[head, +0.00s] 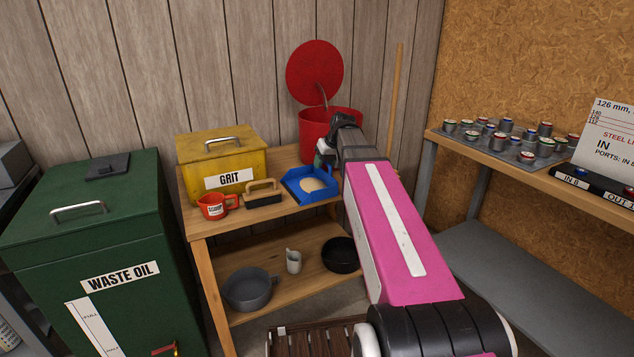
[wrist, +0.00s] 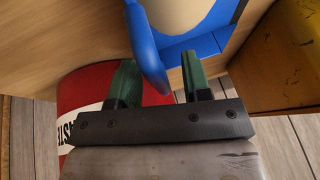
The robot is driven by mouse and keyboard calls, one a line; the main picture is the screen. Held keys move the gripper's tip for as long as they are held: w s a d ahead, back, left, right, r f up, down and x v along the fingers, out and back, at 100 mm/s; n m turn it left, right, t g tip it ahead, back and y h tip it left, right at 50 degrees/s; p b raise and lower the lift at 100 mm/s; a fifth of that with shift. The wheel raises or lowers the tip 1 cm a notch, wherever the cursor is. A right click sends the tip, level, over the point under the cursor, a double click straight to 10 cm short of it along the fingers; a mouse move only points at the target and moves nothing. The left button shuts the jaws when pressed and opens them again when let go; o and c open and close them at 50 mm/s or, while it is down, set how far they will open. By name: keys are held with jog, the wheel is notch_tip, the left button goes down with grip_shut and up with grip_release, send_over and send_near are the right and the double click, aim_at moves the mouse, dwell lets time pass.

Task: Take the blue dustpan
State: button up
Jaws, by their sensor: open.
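The blue dustpan (head: 294,181) lies on the wooden bench top with a pale beige heap in its pan. In the wrist view, its blue handle (wrist: 146,52) reaches between the two green fingers of my gripper (wrist: 157,66). The fingers stand apart, one on each side of the handle, and I see no clear grip on it. In the head view, my gripper (head: 323,156) is at the dustpan's far right side, partly hidden by my pink arm.
A black brush with a wooden handle (head: 262,188), a red scoop cup (head: 215,206) and a yellow grit box (head: 222,160) stand left of the dustpan. A red waste bin (head: 312,128) with its lid raised stands behind. A shelf with small cans (head: 500,140) is at right.

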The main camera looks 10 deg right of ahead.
grip_shut()
jog(key=shift+r, duration=0.2)
jog(key=shift+r, duration=4.75)
